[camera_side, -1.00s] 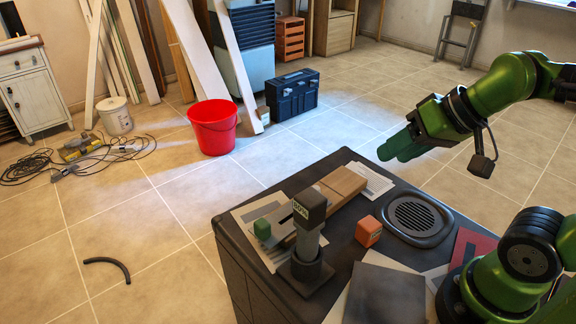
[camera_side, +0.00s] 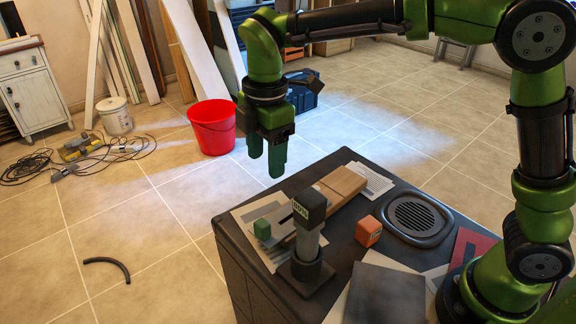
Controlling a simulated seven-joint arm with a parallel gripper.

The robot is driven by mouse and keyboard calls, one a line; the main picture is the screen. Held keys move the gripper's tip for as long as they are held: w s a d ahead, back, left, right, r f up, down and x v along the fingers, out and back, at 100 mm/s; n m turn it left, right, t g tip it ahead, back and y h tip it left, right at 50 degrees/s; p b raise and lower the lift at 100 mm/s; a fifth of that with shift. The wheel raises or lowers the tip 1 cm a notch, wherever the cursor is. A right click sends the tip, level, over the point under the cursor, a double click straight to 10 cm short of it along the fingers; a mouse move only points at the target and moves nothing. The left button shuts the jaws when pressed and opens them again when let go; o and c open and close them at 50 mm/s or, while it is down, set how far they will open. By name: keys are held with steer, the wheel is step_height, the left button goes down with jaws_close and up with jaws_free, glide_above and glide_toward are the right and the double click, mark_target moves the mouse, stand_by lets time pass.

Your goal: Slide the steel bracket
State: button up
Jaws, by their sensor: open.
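I cannot pick out a steel bracket with certainty. A grey metal-looking post with a dark labelled cap (camera_side: 309,212) stands upright in a dark base near the front of the black worktop. My gripper (camera_side: 267,160) points down, open and empty, in the air. In the picture it is above the small green block (camera_side: 262,228) and the wooden block (camera_side: 342,186), apart from both. The post and its cap hide part of what lies behind them.
An orange block (camera_side: 368,231) sits right of the post, beside a round dark grille (camera_side: 414,219). Papers and a dark grey flat sheet (camera_side: 385,294) lie on the worktop. A red bucket (camera_side: 213,127) stands on the floor behind.

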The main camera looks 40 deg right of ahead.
mark_target(263, 222)
steer(key=shift+n, duration=0.6)
steer(key=f, duration=0.6)
steer(key=a+f, duration=0.1)
steer(key=f, duration=1.1)
steer(key=shift+w+a, duration=0.15)
steer(key=shift+w, duration=0.15)
